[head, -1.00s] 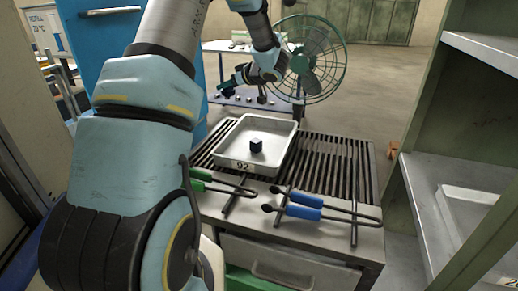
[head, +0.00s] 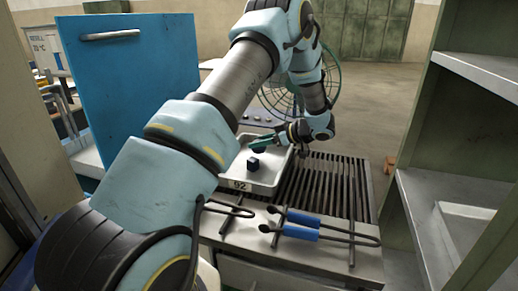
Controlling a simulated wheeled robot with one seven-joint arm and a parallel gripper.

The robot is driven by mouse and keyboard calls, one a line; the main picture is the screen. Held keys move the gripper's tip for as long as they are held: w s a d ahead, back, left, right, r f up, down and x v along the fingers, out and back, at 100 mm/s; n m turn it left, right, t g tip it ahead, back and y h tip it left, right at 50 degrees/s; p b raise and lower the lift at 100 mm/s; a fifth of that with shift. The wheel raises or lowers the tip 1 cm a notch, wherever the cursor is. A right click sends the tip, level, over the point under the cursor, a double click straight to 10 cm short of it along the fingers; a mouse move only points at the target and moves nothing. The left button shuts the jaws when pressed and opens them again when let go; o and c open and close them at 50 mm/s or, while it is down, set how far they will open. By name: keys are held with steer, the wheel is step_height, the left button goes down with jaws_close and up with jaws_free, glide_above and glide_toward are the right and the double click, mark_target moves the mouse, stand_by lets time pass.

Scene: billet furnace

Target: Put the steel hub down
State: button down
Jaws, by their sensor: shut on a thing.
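The tray sits on a slatted grate bench (head: 330,180). Tongs with blue handles (head: 302,224) lie along its front. A blue cabinet (head: 135,90) stands at left, a green fan (head: 262,102) behind, and a grey shelf unit (head: 440,190) at right. Slats right of the tray are clear.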

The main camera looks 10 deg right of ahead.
mark_target(259, 149)
steer(key=shift+f+p, duration=0.3)
steer(key=shift+f, duration=1.1)
steer(key=shift+c, duration=1.9)
jaws_free()
steer(key=shift+f, duration=0.15)
